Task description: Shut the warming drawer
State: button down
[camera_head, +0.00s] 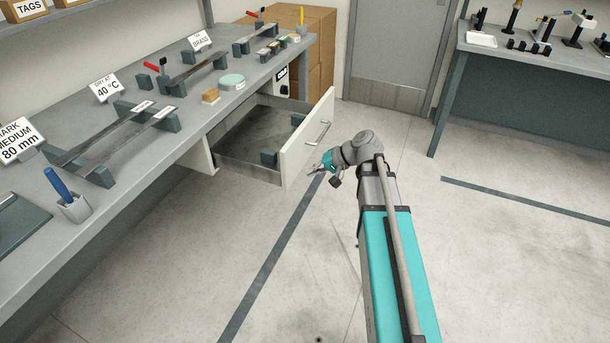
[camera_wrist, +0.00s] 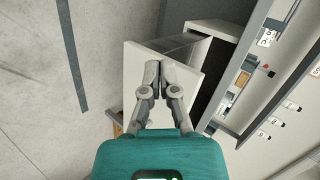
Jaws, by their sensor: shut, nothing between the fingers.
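The warming drawer (camera_head: 307,139) stands pulled out from under the left workbench. Its white front panel has a bar handle (camera_head: 318,135), and dark blocks sit inside it. My gripper (camera_head: 314,170) is shut and empty, in front of the drawer front near its lower right part. In the wrist view my gripper (camera_wrist: 160,68) lies over the white drawer front (camera_wrist: 133,78), with its fingertips together. Whether the fingertips touch the panel, I cannot tell. The handle is not clear in the wrist view.
The grey workbench (camera_head: 150,150) carries metal strips on blocks, label signs and a blue-handled tool (camera_head: 60,188). Cardboard boxes (camera_head: 305,45) stand behind the drawer. Another bench (camera_head: 530,55) is at the back right. The floor (camera_head: 300,270) in front of the drawer is clear.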

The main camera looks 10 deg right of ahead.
aim_at(298, 161)
jog(key=w+d+f+m+t+y+b, duration=0.1)
jog(key=w+d+f+t+y+b, duration=0.1)
jog(key=b, duration=0.8)
jog(key=w+d+f+m+t+y+b, duration=0.2)
jog(key=w+d+f+t+b, duration=0.2)
jog(key=d+f+b, duration=0.4)
jog(key=shift+w+d+m+y+b, duration=0.3)
jog(key=shift+w+d+y+b, duration=0.1)
jog(key=shift+w+d+b, duration=0.7)
jog(key=shift+s+d, duration=0.1)
jog(key=shift+s, duration=0.05)
jog(key=x, duration=1.4)
jog(key=shift+d, duration=0.15)
jog(key=shift+d, duration=0.25)
jog(key=shift+w+a, duration=0.25)
